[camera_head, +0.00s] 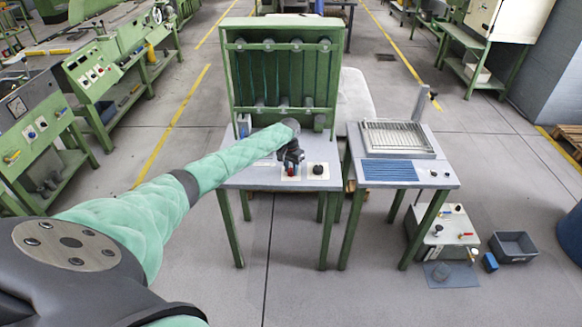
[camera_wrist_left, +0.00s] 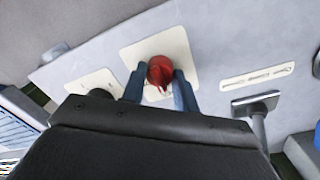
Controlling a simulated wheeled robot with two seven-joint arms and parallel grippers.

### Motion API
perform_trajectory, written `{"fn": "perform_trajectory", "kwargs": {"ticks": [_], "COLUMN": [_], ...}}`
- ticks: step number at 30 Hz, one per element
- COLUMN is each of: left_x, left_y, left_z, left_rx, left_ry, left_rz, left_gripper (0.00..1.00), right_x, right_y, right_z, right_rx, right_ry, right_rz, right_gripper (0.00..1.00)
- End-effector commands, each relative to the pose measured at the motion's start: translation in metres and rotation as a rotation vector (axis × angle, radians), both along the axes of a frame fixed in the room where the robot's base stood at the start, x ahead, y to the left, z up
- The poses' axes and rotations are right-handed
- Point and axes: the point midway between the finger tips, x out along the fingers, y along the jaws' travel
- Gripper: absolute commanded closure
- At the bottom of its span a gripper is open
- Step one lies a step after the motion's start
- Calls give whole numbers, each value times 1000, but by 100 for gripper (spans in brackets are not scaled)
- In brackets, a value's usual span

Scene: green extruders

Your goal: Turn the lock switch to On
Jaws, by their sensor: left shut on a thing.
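The lock switch is a red knob (camera_wrist_left: 160,73) on a cream plate (camera_wrist_left: 172,46) on the grey panel top. In the left wrist view my left gripper (camera_wrist_left: 159,82) has its two dark fingers on either side of the red knob, shut on it. In the head view the red knob (camera_head: 291,171) shows just below my left gripper (camera_head: 290,158), at the front of the grey panel (camera_head: 240,178). The On marking is too small to read. My right gripper is in neither view.
A black knob (camera_head: 318,169) sits on the panel right of the red one. A green frame with vertical tubes (camera_head: 283,70) rises behind. A second table with a metal grille (camera_head: 398,138) stands to the right. A grey bin (camera_head: 513,246) lies on the floor.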

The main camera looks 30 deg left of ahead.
Motion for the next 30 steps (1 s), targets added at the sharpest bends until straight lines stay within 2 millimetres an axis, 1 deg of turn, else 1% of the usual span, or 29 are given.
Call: {"fn": "perform_trajectory", "kwargs": {"ticks": [1, 17, 18, 20, 21, 30], "left_x": [3, 3, 3, 3, 3, 1], "left_y": [0, 1, 1, 1, 1, 1], "left_z": [5, 5, 5, 4, 4, 2], "left_rx": [-1, 0, 0, 0, 0, 0], "left_ry": [-8, -8, -8, -8, -7, -3], "left_rz": [11, 38, 38, 37, 37, 36], "left_gripper": [93, 93, 68, 57, 49, 49], "right_x": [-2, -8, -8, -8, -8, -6], "right_y": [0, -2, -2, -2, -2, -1], "right_z": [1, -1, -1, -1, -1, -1], "right_rx": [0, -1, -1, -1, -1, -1], "right_ry": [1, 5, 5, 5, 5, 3], "right_rz": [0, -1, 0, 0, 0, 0], "right_gripper": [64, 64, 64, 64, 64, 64]}}
